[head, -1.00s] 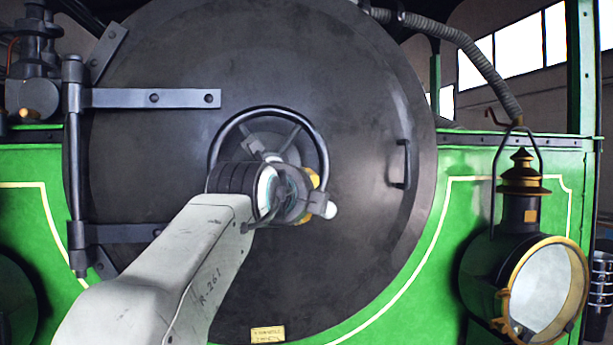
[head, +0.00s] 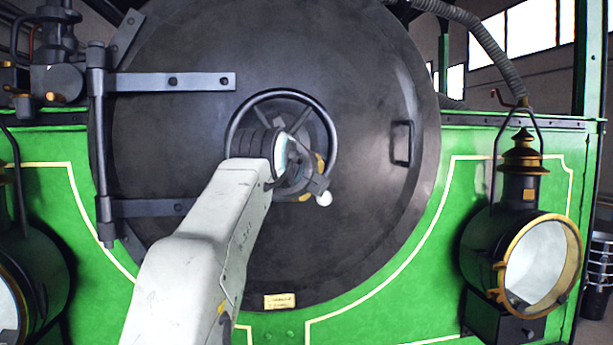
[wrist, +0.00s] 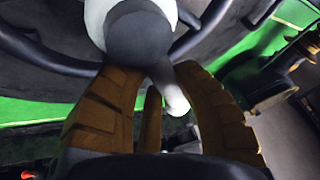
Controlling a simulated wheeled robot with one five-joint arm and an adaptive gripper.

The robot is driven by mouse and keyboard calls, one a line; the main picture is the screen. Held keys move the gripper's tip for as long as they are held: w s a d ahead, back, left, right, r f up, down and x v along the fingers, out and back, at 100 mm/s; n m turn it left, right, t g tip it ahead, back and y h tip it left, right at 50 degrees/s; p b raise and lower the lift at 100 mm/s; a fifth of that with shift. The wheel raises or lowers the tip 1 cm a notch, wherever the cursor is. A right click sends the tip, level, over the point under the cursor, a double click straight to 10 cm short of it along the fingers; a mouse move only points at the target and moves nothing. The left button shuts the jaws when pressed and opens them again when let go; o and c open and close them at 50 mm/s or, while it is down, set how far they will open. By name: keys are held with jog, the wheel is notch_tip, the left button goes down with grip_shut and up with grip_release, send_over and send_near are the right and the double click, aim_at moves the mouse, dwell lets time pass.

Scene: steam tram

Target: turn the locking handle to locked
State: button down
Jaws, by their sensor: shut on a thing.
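The locking handle (head: 324,199) is at the middle of the dark round door (head: 350,230), in front of a ring-shaped handwheel (head: 335,130). Its pale knob end points down and to the right of the hub. My gripper (head: 305,180) is at the handle, and its own arm hides part of the hub and handle. In the wrist view, the brown fingers of my gripper (wrist: 160,95) stand either side of the handle's grey bar and whitish tip (wrist: 174,100). A dark hub end with a white collar (wrist: 137,35) is just beyond them.
A brass-rimmed lamp (head: 540,265) hangs at the right, and another lamp (head: 25,270) is partly cut off at the left. A grab handle (head: 402,143) is on the door's right side. Hinge straps (head: 165,82) cross its left side. The door face below the handwheel is mostly bare.

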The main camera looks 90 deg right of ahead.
jog(key=shift+f, duration=0.15)
jog(key=c, duration=0.9)
grip_release()
jog(key=shift+w, duration=0.15)
jog(key=v, duration=1.2)
